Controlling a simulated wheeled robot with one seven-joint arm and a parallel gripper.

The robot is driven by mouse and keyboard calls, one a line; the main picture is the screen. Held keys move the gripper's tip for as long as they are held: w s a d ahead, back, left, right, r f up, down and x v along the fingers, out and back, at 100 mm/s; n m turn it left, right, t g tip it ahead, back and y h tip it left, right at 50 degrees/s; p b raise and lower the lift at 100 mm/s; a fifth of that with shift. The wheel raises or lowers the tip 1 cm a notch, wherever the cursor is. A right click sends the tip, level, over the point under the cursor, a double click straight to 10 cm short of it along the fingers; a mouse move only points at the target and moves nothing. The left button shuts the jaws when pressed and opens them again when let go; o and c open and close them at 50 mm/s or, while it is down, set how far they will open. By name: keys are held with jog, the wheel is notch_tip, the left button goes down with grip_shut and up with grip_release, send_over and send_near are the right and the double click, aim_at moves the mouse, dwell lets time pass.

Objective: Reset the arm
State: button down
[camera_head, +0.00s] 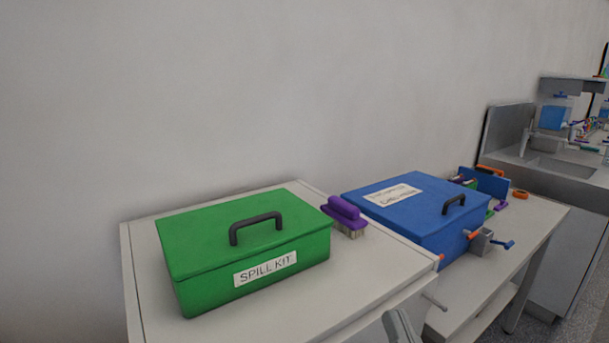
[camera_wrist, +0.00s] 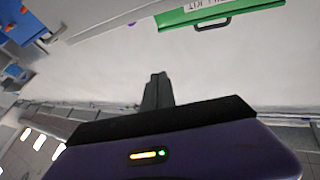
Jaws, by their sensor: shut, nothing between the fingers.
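My gripper (camera_wrist: 157,90) shows in the wrist view, its dark fingers together with nothing between them. It points at bare, light-coloured space, apart from any object. In the wrist view the green spill kit box (camera_wrist: 222,12) is at the top edge, partly cut off. In the head view the gripper is not seen. A grey metal piece (camera_head: 402,327), perhaps part of my arm, shows at the bottom edge.
In the head view the green spill kit (camera_head: 250,244) stands on a white cabinet (camera_head: 350,290). A purple brush (camera_head: 345,215) lies beside it. A blue box (camera_head: 415,212) stands on a bench to the right, near a small vise (camera_head: 482,241). A sink (camera_head: 560,167) is farther right.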

jog(key=s+d+f+g+h+p, duration=0.1)
jog(key=s+d+f+g, duration=0.1)
jog(key=s+f, duration=0.3)
jog(key=s+d+f+g+h+p, duration=0.1)
jog(key=s+d+f, duration=0.3)
jog(key=s, duration=0.9)
jog(key=s+d+f+g+h+p, duration=0.2)
jog(key=s+d+f+g, duration=0.1)
jog(key=s+f, duration=0.5)
jog(key=shift+s+f+g, duration=0.2)
jog(key=shift+s+g, duration=0.3)
jog(key=shift+s, duration=0.2)
